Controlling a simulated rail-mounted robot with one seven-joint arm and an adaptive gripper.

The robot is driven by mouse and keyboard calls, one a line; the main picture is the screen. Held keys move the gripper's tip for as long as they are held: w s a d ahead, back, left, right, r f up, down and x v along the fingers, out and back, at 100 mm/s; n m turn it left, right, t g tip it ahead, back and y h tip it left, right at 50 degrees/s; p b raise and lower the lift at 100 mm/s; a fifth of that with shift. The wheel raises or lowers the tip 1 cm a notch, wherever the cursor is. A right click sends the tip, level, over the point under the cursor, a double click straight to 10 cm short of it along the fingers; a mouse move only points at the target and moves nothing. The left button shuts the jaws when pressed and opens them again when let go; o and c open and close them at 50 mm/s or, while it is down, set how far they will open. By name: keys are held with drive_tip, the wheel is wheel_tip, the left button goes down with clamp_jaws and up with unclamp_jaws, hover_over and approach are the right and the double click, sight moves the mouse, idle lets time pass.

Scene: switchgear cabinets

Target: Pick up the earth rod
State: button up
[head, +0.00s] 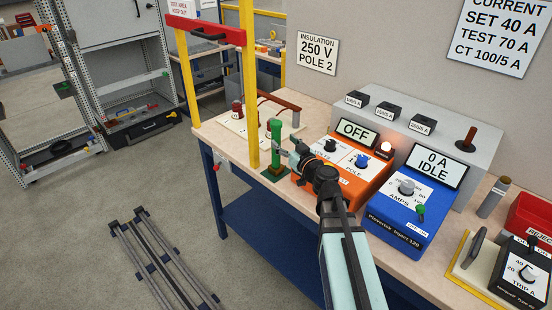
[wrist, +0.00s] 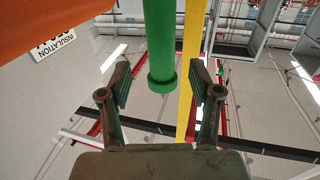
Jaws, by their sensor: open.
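My gripper (head: 287,152) is open and reaches in from the right at the rod. In the wrist view, the green rod (wrist: 160,35) with its wider collar end lies between the two spread fingers of my gripper (wrist: 160,78). Gaps show on both sides of the rod, and I cannot tell how deep it sits between the fingers.
A yellow post (head: 250,90) of a red-topped frame (head: 205,29) stands just left of the rod. An orange tester (head: 363,187) and a blue injection unit (head: 403,222) sit to the right on the bench. Floor at left holds rails (head: 160,262).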

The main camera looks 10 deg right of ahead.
sight(279, 136)
drive_tip(key=shift+r+p+x, duration=0.2)
drive_tip(key=shift+p+x, duration=1.5)
drive_tip(key=shift+x, duration=0.65)
drive_tip(key=shift+w+a+f, duration=0.15)
drive_tip(key=shift+w+a, duration=0.1)
drive_tip(key=shift+w, duration=0.25)
clamp_jaws()
